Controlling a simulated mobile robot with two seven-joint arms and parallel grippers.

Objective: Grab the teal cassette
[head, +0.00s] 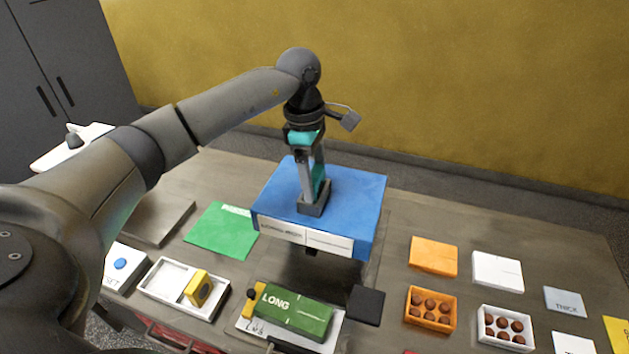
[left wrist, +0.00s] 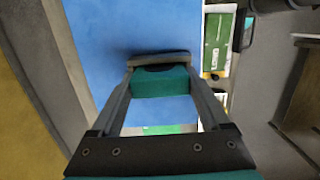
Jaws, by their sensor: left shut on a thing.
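My left gripper (head: 317,186) points down over the top of the blue box (head: 354,190). It is shut on a teal block, the teal cassette (head: 320,187), which also shows between the fingers in the left wrist view (left wrist: 160,84). A dark grey piece (head: 314,205) sits at the cassette's lower end, against the blue top. I cannot tell whether the cassette is seated in it or clear of it. The fingers hide much of the cassette. My right gripper is not in view.
A green LONG block (head: 293,309) lies in front of the blue box, beside a black block (head: 366,305). A white tray (head: 165,279) holds a yellow block. A green sheet (head: 217,231) lies left. Chocolate boxes (head: 430,307) and coloured lids stand right. A yellow wall is behind.

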